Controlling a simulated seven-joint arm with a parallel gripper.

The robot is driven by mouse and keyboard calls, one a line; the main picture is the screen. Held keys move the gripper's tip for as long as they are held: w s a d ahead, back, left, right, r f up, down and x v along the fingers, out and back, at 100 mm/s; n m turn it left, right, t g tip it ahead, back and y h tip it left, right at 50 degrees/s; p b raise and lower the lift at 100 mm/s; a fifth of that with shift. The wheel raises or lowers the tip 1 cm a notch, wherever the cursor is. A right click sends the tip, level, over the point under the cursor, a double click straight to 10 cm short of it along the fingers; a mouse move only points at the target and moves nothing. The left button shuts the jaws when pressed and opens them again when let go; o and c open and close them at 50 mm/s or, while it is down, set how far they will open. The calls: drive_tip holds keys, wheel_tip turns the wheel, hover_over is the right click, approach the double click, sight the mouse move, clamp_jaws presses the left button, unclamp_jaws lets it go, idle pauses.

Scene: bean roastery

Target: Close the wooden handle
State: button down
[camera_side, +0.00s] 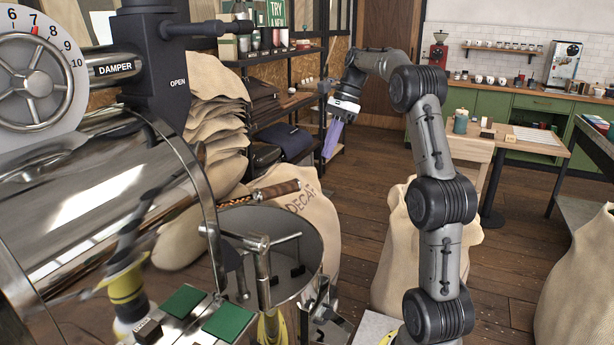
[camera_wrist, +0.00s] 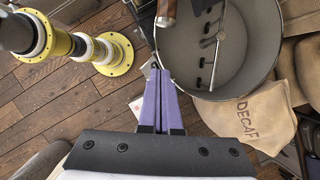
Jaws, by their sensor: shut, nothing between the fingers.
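The wooden handle (camera_side: 275,190) is a brown grip on a dark rod. It sticks out to the right from the roaster's front, above the round metal bin, in the side view. In the wrist view its end (camera_wrist: 166,12) shows at the top edge, with a metal cap; the rest is cut off. My gripper (camera_side: 328,156) has purple fingers pointing down. It is above and to the right of the handle in the side view, apart from it. In the wrist view the fingers (camera_wrist: 160,75) are together and empty, with the handle's end beyond their tips.
The round metal bin (camera_wrist: 252,75) with stirring arms lies below the handle. The shiny roaster drum (camera_side: 95,200) fills the left. A DECAF sack (camera_side: 318,225) stands behind the bin. Another sack (camera_side: 395,265) is beside my arm. Yellow-flanged parts (camera_wrist: 110,55) show in the wrist view.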

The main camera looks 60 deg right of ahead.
sight(264, 190)
drive_tip(key=w+a+f, duration=0.3)
drive_tip(key=a+f, duration=0.2)
drive_tip(key=f, duration=0.1)
drive_tip(key=shift+w+a+f, duration=0.2)
drive_tip(key=shift+w+a, duration=0.1)
drive_tip(key=w+a, duration=0.2)
drive_tip(key=a, duration=0.1)
drive_tip(key=w+a, duration=0.2)
drive_tip(key=a, duration=0.1)
drive_tip(key=w+a, duration=0.2)
drive_tip(key=a, duration=0.1)
drive_tip(key=shift+w+a, duration=0.15)
drive_tip(key=shift+a, duration=0.15)
